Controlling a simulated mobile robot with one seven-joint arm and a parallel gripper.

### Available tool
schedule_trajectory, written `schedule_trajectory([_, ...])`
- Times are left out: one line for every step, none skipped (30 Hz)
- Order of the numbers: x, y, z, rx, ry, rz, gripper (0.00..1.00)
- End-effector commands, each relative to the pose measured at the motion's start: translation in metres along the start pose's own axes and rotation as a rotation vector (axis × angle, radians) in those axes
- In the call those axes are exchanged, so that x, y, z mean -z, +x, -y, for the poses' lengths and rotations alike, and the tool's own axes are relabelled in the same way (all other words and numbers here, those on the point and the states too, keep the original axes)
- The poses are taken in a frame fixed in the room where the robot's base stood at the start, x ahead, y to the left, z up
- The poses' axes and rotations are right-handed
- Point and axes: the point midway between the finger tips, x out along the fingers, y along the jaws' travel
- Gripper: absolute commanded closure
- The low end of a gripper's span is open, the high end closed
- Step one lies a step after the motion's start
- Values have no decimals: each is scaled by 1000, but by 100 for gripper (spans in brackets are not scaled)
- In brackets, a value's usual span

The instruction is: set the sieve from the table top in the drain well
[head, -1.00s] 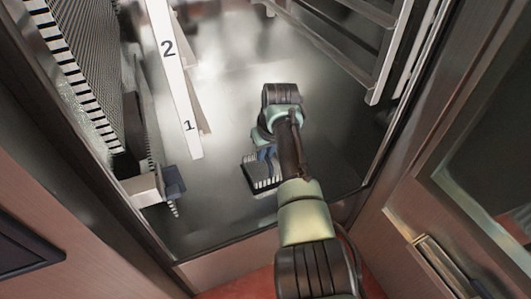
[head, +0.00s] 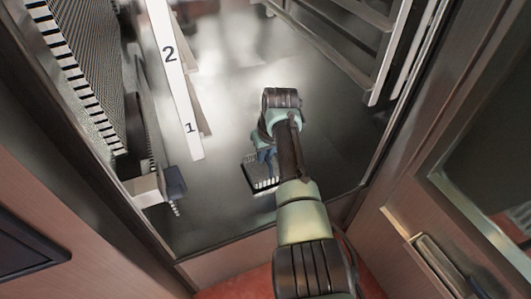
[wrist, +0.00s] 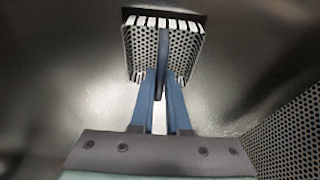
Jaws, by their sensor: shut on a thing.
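The sieve (wrist: 185,48) is a small perforated metal basket with a black-and-white slotted edge. It also shows in the head view (head: 264,184), low on the dark metal floor, partly hidden by my arm. My gripper (wrist: 164,95) has blue fingers and is shut on the sieve's dark upright handle (wrist: 163,65). A dark rectangular edge (wrist: 197,16), which looks like the drain well, shows just behind and around the sieve in the wrist view. The sieve is over or in this dark area; I cannot tell how deep it sits.
A white strip marked 1 and 2 (head: 175,80) stands left of my arm. A large perforated panel with a striped edge (head: 88,60) is at far left. Metal rails (head: 345,40) are at upper right. The shiny floor between is clear.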

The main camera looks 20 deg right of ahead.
Motion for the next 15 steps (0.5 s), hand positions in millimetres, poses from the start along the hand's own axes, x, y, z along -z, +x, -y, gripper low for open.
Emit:
schedule_trajectory([0, 0, 0, 0, 0, -1, 100])
schedule_trajectory([0, 0, 0, 0, 0, -1, 100])
schedule_trajectory([0, 0, 0, 0, 0, -1, 100])
schedule_trajectory([0, 1, 0, 0, 0, -1, 100])
schedule_trajectory([0, 2, 0, 0, 0, -1, 100])
schedule_trajectory([0, 3, 0, 0, 0, -1, 100])
schedule_trajectory([-1, 4, 0, 0, 0, -1, 100])
schedule_trajectory([-1, 5, 0, 0, 0, -1, 100])
schedule_trajectory([-2, 6, 0, 0, 0, -1, 100])
schedule_trajectory([-2, 7, 0, 0, 0, -1, 100])
schedule_trajectory([-2, 8, 0, 0, 0, -1, 100])
schedule_trajectory([-3, 10, 0, 0, -1, -1, 100])
schedule_trajectory([-3, 11, 0, 0, -1, -1, 100])
schedule_trajectory([-3, 12, 0, 0, -1, -1, 100])
schedule_trajectory([-4, 13, 0, 0, -1, -1, 100])
